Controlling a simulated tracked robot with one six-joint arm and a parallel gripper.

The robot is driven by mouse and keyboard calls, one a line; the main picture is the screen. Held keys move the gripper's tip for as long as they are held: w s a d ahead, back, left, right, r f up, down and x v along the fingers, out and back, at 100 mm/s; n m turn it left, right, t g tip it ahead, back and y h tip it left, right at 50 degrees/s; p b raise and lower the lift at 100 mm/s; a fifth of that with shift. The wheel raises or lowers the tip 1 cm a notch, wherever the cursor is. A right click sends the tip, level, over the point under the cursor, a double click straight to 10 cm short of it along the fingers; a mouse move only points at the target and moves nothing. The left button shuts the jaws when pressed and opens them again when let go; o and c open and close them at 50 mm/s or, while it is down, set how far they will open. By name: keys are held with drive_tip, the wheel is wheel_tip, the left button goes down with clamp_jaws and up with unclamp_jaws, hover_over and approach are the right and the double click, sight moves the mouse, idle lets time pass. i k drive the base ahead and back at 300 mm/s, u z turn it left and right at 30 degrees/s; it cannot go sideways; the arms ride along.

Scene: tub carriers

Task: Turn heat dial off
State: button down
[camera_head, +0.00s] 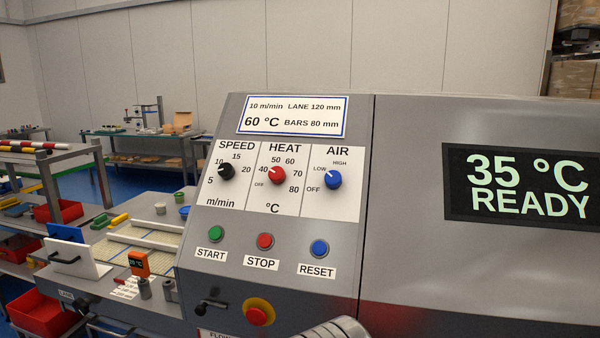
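The red heat dial (276,175) sits in the middle section of a white dial panel (318,205) on the grey machine's sloped face. Its scale runs from OFF at lower left through 40, 50, 60 and 70 to 80 at lower right. Its small pale mark seems to point to the upper left, near 40 to 50; the exact setting is too small to tell. A display (525,187) to the right reads 35 °C READY. My gripper is not in view; nothing touches the dial.
The black speed dial (227,171) and blue air dial (333,179) flank the heat dial. Below are green start (216,234), red stop (265,241) and blue reset (319,248) buttons, and an emergency stop (258,313). A rounded grey part shows at the bottom edge. A cluttered bench lies left.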

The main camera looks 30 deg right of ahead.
sight(276, 174)
drive_tip(key=z, duration=0.45)
drive_tip(key=k, duration=1.35)
drive_tip(key=u, duration=0.6)
drive_tip(key=i, duration=0.85)
drive_tip(key=u, duration=0.6)
drive_tip(key=i, duration=0.8)
drive_tip(key=z, duration=0.55)
drive_tip(key=i, duration=0.55)
drive_tip(key=z, duration=0.45)
